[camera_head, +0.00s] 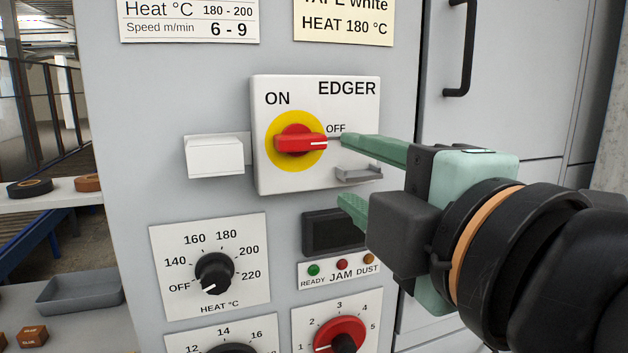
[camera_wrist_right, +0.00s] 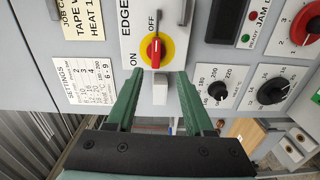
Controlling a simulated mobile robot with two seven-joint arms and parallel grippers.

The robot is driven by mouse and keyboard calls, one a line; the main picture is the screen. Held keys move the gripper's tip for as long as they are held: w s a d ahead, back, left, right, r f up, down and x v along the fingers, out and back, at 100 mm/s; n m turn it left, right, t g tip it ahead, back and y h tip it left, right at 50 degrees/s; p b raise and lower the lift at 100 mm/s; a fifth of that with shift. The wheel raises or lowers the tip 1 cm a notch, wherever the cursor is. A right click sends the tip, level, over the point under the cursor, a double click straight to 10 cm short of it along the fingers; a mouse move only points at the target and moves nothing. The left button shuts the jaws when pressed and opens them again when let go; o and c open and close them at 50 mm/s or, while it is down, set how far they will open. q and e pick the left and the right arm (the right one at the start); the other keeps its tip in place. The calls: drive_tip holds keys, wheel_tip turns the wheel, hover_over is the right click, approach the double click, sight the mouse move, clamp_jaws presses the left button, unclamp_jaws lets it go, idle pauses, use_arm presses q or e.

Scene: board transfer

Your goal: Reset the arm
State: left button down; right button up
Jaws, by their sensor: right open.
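My right gripper (camera_head: 347,170) comes in from the right in the head view. Its two green fingers are spread, one above the other, with nothing between them. The EDGER switch panel (camera_head: 355,108) has a red rotary handle (camera_head: 300,142) on a yellow disc. The handle lies level, its white mark at the right end, by the OFF label. In the wrist view the red handle (camera_wrist_right: 154,50) shows beyond the fingertips of the open right gripper (camera_wrist_right: 160,75), apart from them. My left gripper is in neither view.
A white block (camera_head: 214,157) sticks out left of the switch, and a small grey bracket (camera_head: 358,174) at its lower right. Below are a black heat knob (camera_head: 214,272), indicator lamps (camera_head: 342,265) and a red dial (camera_head: 338,334). A black door handle (camera_head: 460,50) is at upper right.

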drive_tip(key=w+d+f+m+g+h, duration=0.15)
drive_tip(key=f+m, duration=0.25)
drive_tip(key=f, duration=0.6)
drive_tip(key=w+d+f+m+g, duration=0.2)
drive_tip(key=w+f+m+g, duration=0.1)
drive_tip(key=f, duration=0.7)
drive_tip(key=w+d+f+m+g, duration=0.2)
drive_tip(key=f+m, duration=0.2)
drive_tip(key=f, duration=0.5)
drive_tip(key=s+d+f+m+g+h, duration=0.2)
drive_tip(key=s+d+f+m+g, duration=0.3)
drive_tip(key=s+f, duration=0.65)
drive_tip(key=s+d+f+m+g+h, duration=0.25)
drive_tip(key=s+d+f, duration=0.45)
drive_tip(key=f, duration=0.8)
use_arm(q)
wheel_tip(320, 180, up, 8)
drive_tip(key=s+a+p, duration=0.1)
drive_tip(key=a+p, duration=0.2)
drive_tip(key=p, duration=0.7)
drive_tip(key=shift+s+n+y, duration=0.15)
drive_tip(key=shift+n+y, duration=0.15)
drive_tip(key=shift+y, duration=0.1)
use_arm(e)
drive_tip(key=w+a+t+y, duration=0.2)
drive_tip(key=w+a+t, duration=0.1)
drive_tip(key=a+t, duration=0.2)
drive_tip(key=shift+w+a+f+m+t+y, duration=0.2)
drive_tip(key=shift+a+f+m+t+y, duration=0.15)
drive_tip(key=shift+t, duration=0.25)
